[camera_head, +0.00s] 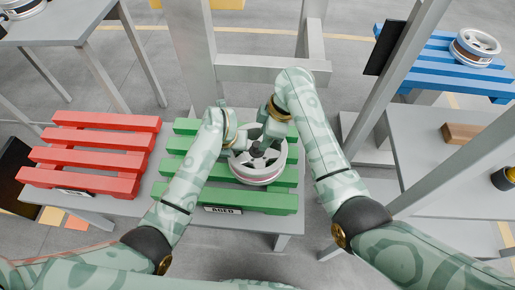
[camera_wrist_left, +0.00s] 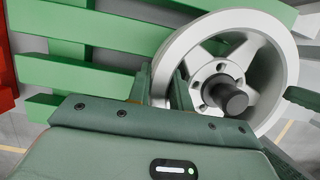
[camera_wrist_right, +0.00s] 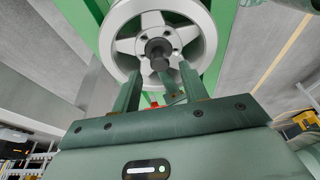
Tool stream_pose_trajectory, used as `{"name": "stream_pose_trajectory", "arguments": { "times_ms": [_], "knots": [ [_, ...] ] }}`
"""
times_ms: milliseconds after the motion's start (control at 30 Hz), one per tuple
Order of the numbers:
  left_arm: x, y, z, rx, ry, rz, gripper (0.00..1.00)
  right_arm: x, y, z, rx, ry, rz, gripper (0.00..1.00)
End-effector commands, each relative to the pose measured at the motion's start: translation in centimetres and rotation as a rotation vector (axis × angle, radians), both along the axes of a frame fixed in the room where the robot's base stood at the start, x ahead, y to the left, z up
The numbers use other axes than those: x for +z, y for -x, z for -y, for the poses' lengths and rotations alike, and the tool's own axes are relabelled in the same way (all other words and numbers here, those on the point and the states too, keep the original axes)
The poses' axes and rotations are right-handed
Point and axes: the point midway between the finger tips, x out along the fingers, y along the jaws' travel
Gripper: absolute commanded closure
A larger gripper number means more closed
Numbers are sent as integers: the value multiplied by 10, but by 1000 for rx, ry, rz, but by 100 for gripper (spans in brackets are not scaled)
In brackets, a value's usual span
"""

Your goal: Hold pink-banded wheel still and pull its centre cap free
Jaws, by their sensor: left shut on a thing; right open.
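The silver five-spoke wheel (camera_head: 262,178), with a faint pink line on its side, lies face up on the green pallet (camera_head: 255,201). Its dark centre cap (camera_wrist_right: 158,50) sticks up from the hub; it also shows in the left wrist view (camera_wrist_left: 232,98). The cap is seated in the hub and looks not gripped.
A red pallet (camera_head: 93,152) lies to the left on the same grey table. Another wheel (camera_head: 475,47) sits on a blue pallet (camera_head: 440,73) at the upper right. A brown block (camera_head: 461,133) lies on a right-hand table. Grey posts stand behind and right of my arms.

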Motion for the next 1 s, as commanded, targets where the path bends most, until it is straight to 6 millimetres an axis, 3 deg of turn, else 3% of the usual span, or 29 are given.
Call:
{"name": "stream_pose_trajectory", "arguments": {
  "times_ms": [300, 733, 900, 1000],
  "knots": [
    [-2, 1, 0, 0, -1, -4, 100, -40, 0, -12, -2, 0, 0, 56],
    [-2, 1, 0, 0, 0, -5, 100, -49, -1, -15, -3, -1, 2, 56],
    [-2, 2, 0, 0, 0, -5, 100, -49, 0, -15, -3, -1, 2, 100],
    [-2, 2, 0, 0, 0, -6, 100, -49, 0, -15, -3, -1, 1, 100]
  ]
}}
